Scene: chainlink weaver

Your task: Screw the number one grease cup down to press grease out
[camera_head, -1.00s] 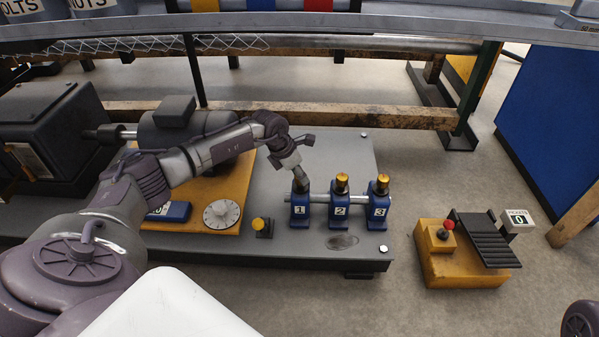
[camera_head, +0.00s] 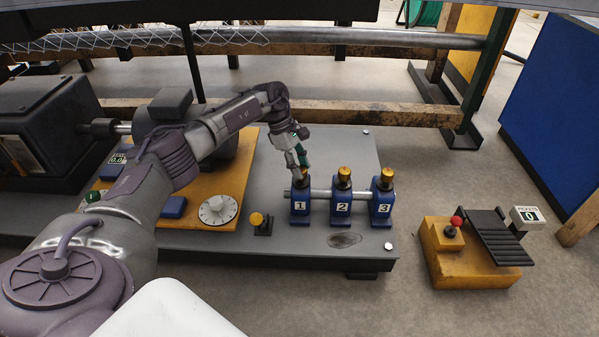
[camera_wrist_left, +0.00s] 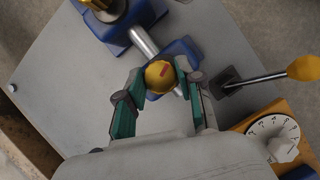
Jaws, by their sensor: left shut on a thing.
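The number one grease cup is a blue block (camera_head: 300,213) with a brass cap (camera_head: 301,181), at the left end of a row of three on the grey plate. My left gripper (camera_head: 302,168) comes down over it from above. In the left wrist view my left gripper (camera_wrist_left: 157,88) has its green-padded fingers on both sides of the yellow cap (camera_wrist_left: 160,76), which bears a small red mark. It is shut on the cap. Cups two (camera_head: 342,200) and three (camera_head: 382,200) stand to the right. My right gripper is not in view.
A yellow-knobbed lever (camera_head: 259,222) stands just left of cup one; it also shows in the left wrist view (camera_wrist_left: 302,68). A dial (camera_head: 218,209) sits on the yellow panel. A yellow pedestal (camera_head: 468,266) with a red knob stands on the floor at right. A metal pipe joins the cups.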

